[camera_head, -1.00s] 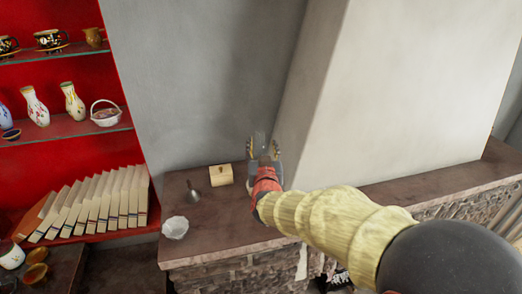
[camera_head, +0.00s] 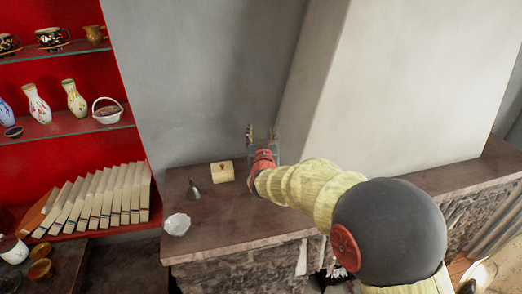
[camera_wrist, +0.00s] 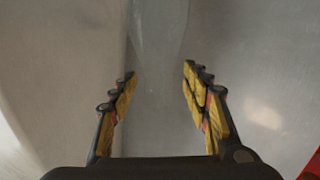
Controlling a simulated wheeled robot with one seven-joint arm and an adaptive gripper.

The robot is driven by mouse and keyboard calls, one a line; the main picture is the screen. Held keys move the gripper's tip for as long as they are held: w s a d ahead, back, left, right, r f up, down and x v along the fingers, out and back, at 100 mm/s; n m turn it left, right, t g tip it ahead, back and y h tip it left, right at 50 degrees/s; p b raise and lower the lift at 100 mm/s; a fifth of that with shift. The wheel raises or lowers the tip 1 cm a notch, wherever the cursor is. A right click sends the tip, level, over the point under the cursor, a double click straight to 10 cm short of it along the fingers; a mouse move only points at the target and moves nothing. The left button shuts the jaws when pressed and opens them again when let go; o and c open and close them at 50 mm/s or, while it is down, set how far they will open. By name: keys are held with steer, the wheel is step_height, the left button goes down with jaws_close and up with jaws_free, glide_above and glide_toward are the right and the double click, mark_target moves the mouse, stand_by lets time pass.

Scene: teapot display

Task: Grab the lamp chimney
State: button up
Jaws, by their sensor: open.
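The lamp chimney (camera_wrist: 160,35) is clear, pale glass. In the wrist view it stands out faintly at the top middle, wider above and narrowing downward, ahead of and between my fingertips. Its lower end blends into the grey background. My gripper (camera_head: 262,132) is open, with yellow-padded fingers, over the far part of the stone ledge close to the wall. In the wrist view the fingers (camera_wrist: 158,75) stand apart on either side with a gap to the glass. In the head view my gripper and wrist cover that spot and I cannot make out the chimney clearly.
On the ledge (camera_head: 240,222), left of my gripper, are a small cream box (camera_head: 222,172), a small grey bell-like object (camera_head: 194,190) and a white bowl (camera_head: 177,224). A pale wall block (camera_head: 390,80) rises close on the right. Red shelves with vases and books stand further left.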

steer(key=shift+c, duration=0.8)
jaws_close()
